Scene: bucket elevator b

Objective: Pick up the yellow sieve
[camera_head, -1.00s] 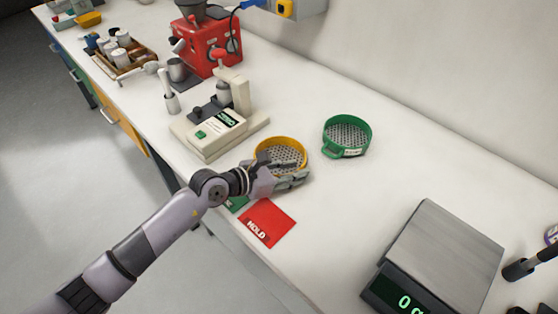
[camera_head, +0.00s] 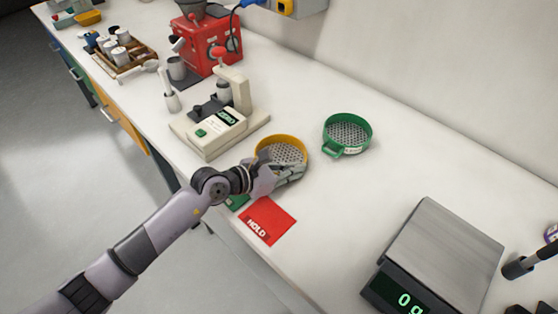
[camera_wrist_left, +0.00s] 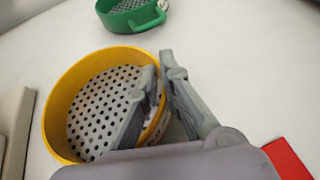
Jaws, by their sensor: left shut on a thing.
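The yellow sieve (camera_head: 281,143) is a round yellow ring with a perforated grey mesh, on the white bench between the beige device and the green sieve. My left gripper (camera_head: 288,172) is at its near right side. In the left wrist view, the yellow sieve (camera_wrist_left: 62,93) fills the left half, and my left gripper (camera_wrist_left: 160,72) has one finger inside the ring and one outside. It is shut on the sieve's near right wall. The fingers hide part of that wall and mesh. I cannot tell any gap beneath the sieve.
A green sieve (camera_head: 347,134) stands to the right; a beige device (camera_head: 215,128) stands to the left. A red card marked HOLD (camera_head: 267,221) lies near the front edge. A scale (camera_head: 446,250) is at the lower right. The bench between green sieve and scale is clear.

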